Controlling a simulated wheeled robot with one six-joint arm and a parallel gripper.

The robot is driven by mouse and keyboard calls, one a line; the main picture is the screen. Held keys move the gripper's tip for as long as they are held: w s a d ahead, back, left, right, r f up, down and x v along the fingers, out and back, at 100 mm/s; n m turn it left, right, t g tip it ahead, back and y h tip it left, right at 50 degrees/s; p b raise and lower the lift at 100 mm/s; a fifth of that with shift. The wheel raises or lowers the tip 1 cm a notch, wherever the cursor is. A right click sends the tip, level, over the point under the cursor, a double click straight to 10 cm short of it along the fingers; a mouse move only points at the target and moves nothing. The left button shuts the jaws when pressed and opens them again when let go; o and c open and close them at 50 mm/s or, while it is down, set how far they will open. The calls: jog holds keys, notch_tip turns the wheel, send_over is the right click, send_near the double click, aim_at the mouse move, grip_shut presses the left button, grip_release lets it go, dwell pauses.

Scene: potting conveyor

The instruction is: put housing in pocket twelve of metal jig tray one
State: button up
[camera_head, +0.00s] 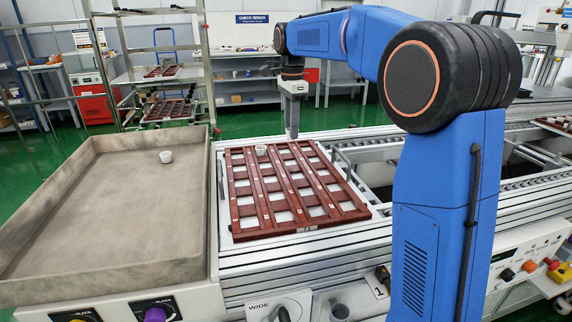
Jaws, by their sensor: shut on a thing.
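The jig tray (261,205) is a reddish-brown lattice with rows of square pockets, lying on the conveyor in the middle of the view. One white cup-like housing (262,150) sits at its back edge, left of centre. Another white housing (166,157) stands in the grey bin at the left. My gripper (292,132) points down above the tray's back edge, right of the housing there. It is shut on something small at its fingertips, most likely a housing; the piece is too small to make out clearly. Pocket numbers cannot be read.
The wide grey bin (110,270) has raised walls and adjoins the conveyor on the left. A metal rail (345,160) stands along the tray's right side. A rack (165,112) with more brown trays is behind. Most tray pockets look empty.

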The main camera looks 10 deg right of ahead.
jog(key=shift+w+m, duration=0.4)
jog(key=shift+w, duration=0.25)
jog(key=shift+w+a+f, duration=0.1)
jog(key=shift+w+f, duration=0.05)
jog(key=shift+w, duration=0.1)
notch_tip(320, 180, down, 10)
jog(key=shift+r, duration=0.15)
jog(key=o, duration=1)
notch_tip(320, 180, up, 12)
